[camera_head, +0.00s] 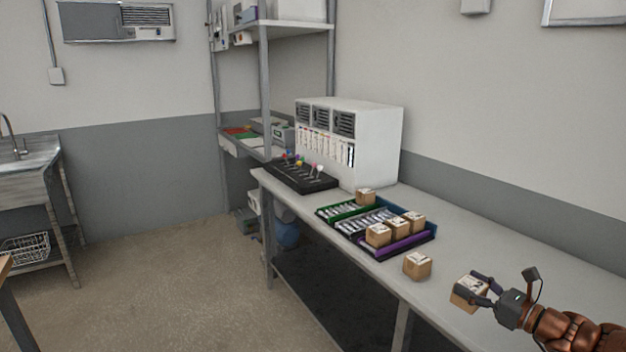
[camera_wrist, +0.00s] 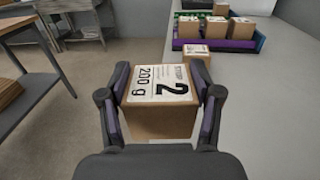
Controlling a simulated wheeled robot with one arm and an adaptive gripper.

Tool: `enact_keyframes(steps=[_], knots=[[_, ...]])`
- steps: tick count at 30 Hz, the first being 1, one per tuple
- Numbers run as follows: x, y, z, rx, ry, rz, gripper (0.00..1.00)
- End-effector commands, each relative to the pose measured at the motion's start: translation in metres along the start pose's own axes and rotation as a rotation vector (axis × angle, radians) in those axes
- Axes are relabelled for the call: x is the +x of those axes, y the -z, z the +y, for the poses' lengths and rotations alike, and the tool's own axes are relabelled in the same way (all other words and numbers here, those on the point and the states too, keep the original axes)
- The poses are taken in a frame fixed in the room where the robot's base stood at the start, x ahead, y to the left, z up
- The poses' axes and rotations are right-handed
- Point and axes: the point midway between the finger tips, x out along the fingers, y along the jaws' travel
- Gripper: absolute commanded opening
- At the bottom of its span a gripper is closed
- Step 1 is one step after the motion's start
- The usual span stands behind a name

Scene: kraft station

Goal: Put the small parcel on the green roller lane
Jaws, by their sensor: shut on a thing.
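My gripper (camera_head: 482,287) is shut on a cardboard parcel (camera_head: 467,292) at the right of the head view, over or near the table's front edge. In the wrist view the held parcel (camera_wrist: 160,118) sits between both fingers, its white label reading "2" and "200 g" facing up. Whether it touches the table I cannot tell. The green roller lane (camera_head: 335,211) is at the far left of the group of lanes, apart from my gripper. A parcel (camera_head: 366,196) stands at the far end of the lanes; which lane bears it is unclear.
A loose parcel (camera_head: 417,266) stands on the table (camera_head: 510,246) between my gripper and the lanes. Several parcels stand around the purple lane (camera_head: 405,247) and blue lane (camera_head: 428,228). Behind are a black rack (camera_head: 300,180) and a white cabinet (camera_head: 378,140). The table's right side is clear.

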Motion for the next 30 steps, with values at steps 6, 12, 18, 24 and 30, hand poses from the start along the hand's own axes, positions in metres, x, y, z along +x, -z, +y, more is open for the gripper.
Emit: enact_keyframes(steps=[6,12,18,24,30], knots=[[0.046,0.023,0.036,0.004,-0.100,0.000,0.21],[0.095,0.053,0.087,0.006,-0.216,0.000,0.21],[0.120,0.072,0.121,0.003,-0.286,0.000,0.21],[0.128,0.077,0.133,0.000,-0.309,-0.001,0.21],[0.128,0.077,0.132,-0.002,-0.306,0.000,0.21]])
